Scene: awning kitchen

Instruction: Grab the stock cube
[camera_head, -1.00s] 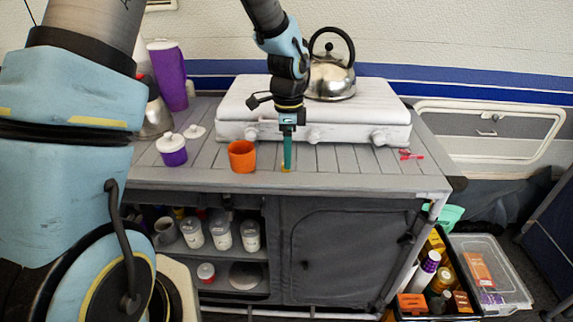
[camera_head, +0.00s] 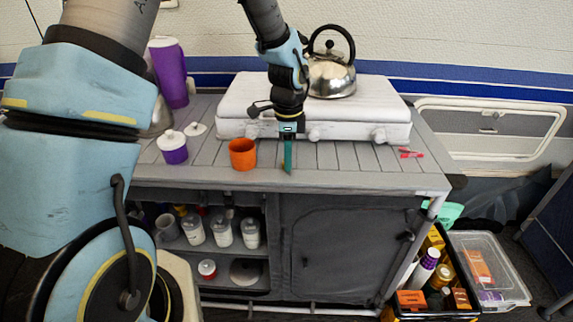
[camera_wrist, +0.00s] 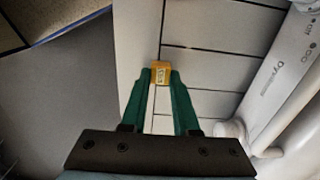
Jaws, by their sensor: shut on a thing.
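The stock cube (camera_wrist: 160,73) is a small yellow-orange block with printing on it. In the wrist view it sits between the tips of my two green fingers, which touch it on both sides. My gripper (camera_wrist: 160,78) is shut on it, close to the front edge of the countertop. In the head view my gripper (camera_head: 287,170) points straight down at the counter in front of the stove. The cube is mostly hidden by the fingers there. I cannot tell whether it still touches the counter.
An orange cup (camera_head: 243,155) stands left of my gripper, with a purple-and-white jar (camera_head: 172,148) further left. The white stove (camera_head: 350,122) with a kettle (camera_head: 331,75) is behind. A small red item (camera_head: 411,153) lies to the right. The slatted counter between is clear.

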